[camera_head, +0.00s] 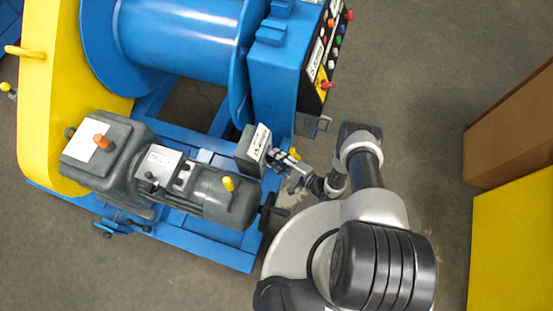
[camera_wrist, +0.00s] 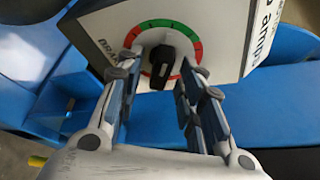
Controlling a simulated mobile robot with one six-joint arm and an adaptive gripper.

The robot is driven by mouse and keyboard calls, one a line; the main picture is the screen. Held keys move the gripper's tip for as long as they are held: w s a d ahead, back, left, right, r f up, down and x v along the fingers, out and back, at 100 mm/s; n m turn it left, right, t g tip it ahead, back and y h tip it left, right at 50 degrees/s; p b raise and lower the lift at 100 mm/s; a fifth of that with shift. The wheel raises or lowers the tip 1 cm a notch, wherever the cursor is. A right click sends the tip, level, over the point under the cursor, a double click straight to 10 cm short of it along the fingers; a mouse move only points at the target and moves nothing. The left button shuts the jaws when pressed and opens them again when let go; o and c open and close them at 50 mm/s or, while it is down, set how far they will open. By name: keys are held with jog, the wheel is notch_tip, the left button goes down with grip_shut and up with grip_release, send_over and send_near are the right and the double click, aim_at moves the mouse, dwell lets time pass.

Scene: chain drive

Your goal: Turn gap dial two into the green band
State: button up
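A dial with a black knob (camera_wrist: 163,60) sits on the white face of a grey box (camera_wrist: 225,35) in the wrist view. The pointing direction of the knob is hard to tell. My gripper (camera_wrist: 160,72) is open, one finger on each side of the knob, with gaps visible. Lettering starting "BRAK" shows at the left; no dial number is readable. In the head view, the box (camera_head: 255,148) stands beside my gripper (camera_head: 285,160).
A blue machine frame (camera_head: 205,235) carries a grey motor (camera_head: 205,190), a blue drum (camera_head: 180,40) and a yellow guard (camera_head: 45,100). A control panel (camera_head: 322,55) with several buttons is above. Brown (camera_head: 510,125) and yellow (camera_head: 515,240) blocks stand at the right; floor between is clear.

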jog(key=shift+d, duration=0.1)
jog(key=v, duration=1.2)
jog(key=shift+w+r, duration=0.1)
dwell(0.3)
jog(key=w+r+n+g, duration=0.3)
jog(key=r+n+g, duration=0.2)
jog(key=r, duration=1.1)
jog(key=w+r+n+g, duration=0.4)
jog(key=r+g, duration=0.1)
jog(key=r, duration=1)
jog(key=s+r+n+g+h, duration=0.1)
jog(key=s+r+n+h, duration=0.2)
jog(key=r, duration=0.5)
jog(key=s+r+n+h, duration=0.1)
jog(key=s+r+h, duration=0.2)
jog(key=s+r, duration=0.45)
jog(key=s+d+r+t+h, duration=0.3)
jog(key=s+r+t+h, duration=0.2)
jog(key=s+r, duration=0.3)
notch_tip(320, 180, up, 2)
jog(key=shift+s+d+r+n+h, duration=0.1)
jog(key=shift+s+d+n+h, duration=0.15)
jog(key=shift+h, duration=0.35)
